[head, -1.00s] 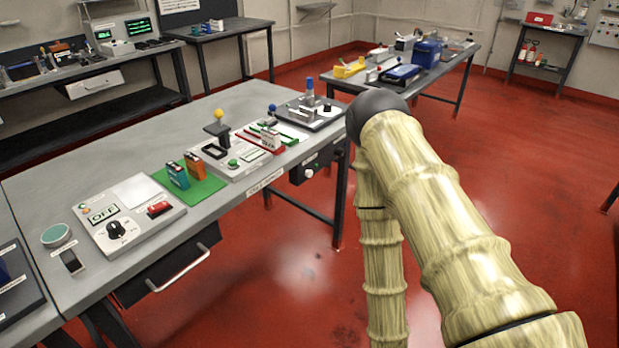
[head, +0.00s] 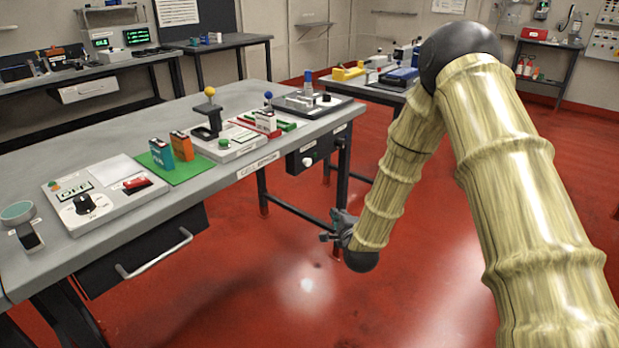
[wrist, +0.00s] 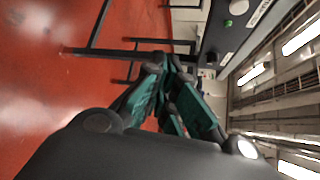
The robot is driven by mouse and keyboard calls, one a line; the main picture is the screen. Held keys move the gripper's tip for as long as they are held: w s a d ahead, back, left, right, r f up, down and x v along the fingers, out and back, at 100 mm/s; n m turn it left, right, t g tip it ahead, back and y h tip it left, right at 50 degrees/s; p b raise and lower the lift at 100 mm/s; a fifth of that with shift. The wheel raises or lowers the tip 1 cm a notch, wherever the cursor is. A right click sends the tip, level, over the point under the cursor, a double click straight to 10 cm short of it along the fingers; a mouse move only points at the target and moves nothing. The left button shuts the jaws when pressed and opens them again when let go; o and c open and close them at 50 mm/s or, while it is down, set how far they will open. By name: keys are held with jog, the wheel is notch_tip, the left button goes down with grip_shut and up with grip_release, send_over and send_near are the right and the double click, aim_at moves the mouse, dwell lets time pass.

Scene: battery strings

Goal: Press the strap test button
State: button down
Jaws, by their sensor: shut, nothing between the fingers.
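A round green button (head: 224,143) sits on the white panel (head: 240,150) near the table's front edge. A green round thing (wrist: 238,7) also shows at the top of the wrist view; I cannot tell if it is the same button. No button has a readable strap test label. My gripper (head: 328,236) is low in front of the table, beside a table leg and below the tabletop, well apart from the panel. In the wrist view its dark teal fingers (wrist: 172,68) are together and hold nothing.
A black box (head: 318,152) with a white knob (head: 307,161) hangs under the table edge. Batteries stand on a green mat (head: 196,167). An OFF-display panel (head: 100,190) is left. The red floor in front is clear.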

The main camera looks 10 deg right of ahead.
aim_at(308, 162)
jog(key=w+d+r+m+t+h+b, duration=0.1)
jog(key=w+d+r+m+t+b, duration=0.1)
jog(key=w+r+m, duration=0.3)
notch_tip(308, 162, up, 4)
jog(key=shift+w+d+f+m+t+h+b, duration=0.1)
jog(key=shift+w+d+m+t+h+b, duration=0.2)
jog(key=shift+w+d+t+b, duration=0.25)
jog(key=shift+w+a, duration=0.15)
jog(key=shift+w, duration=0.05)
jog(key=w+a, duration=0.5)
jog(key=w, duration=0.2)
jog(key=shift+a, duration=0.15)
jog(key=shift+a+b, duration=0.1)
jog(key=shift+b, duration=0.2)
dwell(0.8)
jog(key=shift+w+a, duration=0.15)
jog(key=shift+w, duration=0.1)
